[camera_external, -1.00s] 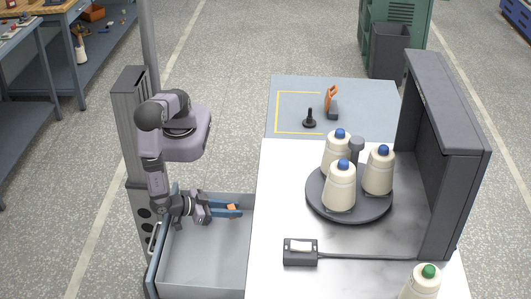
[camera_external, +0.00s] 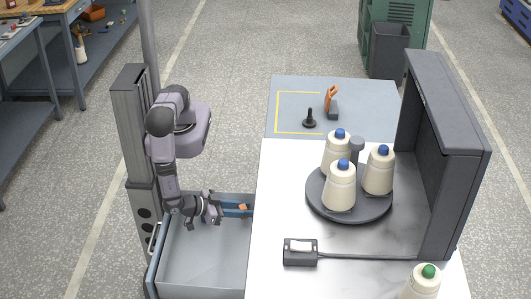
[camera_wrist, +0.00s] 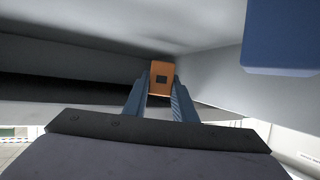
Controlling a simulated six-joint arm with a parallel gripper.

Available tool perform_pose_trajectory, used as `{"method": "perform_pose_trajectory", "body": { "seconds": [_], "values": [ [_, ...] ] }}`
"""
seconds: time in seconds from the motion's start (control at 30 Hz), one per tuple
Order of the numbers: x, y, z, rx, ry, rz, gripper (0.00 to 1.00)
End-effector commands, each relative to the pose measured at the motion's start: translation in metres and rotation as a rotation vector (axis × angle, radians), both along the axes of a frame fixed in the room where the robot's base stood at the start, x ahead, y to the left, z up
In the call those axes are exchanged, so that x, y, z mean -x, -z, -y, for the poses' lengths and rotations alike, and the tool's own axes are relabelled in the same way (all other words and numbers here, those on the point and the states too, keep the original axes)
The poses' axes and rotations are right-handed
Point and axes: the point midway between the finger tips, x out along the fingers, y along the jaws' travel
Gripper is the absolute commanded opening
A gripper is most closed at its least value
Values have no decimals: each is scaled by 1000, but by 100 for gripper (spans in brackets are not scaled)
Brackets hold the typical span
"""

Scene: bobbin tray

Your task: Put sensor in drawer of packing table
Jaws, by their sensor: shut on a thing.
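The sensor (camera_external: 243,207) is a small orange block with a dark square on its face; in the wrist view it (camera_wrist: 161,78) sits between the ends of my blue fingers. My gripper (camera_external: 240,211) is shut on it, and in the wrist view the gripper (camera_wrist: 160,92) shows both fingers along its sides. The open grey drawer (camera_external: 200,268) juts out left of the packing table (camera_external: 275,215). My gripper and the sensor are at the drawer's far end, close to the table's side. Whether the sensor touches the drawer floor cannot be told.
A round dark tray (camera_external: 320,203) with several blue-capped bobbins stands on the table. A small dark device (camera_external: 300,252) with a rod is near the front. A dark grey shelf (camera_external: 450,130) rises at the right. The drawer's near part is clear.

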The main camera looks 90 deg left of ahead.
Motion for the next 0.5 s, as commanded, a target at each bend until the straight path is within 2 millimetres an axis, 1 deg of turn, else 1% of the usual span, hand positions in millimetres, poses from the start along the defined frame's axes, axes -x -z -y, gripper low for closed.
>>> {"method": "perform_pose_trajectory", "body": {
  "seconds": [0.5],
  "values": [
    [0,12,0,0,0,0,3]
  ]
}}
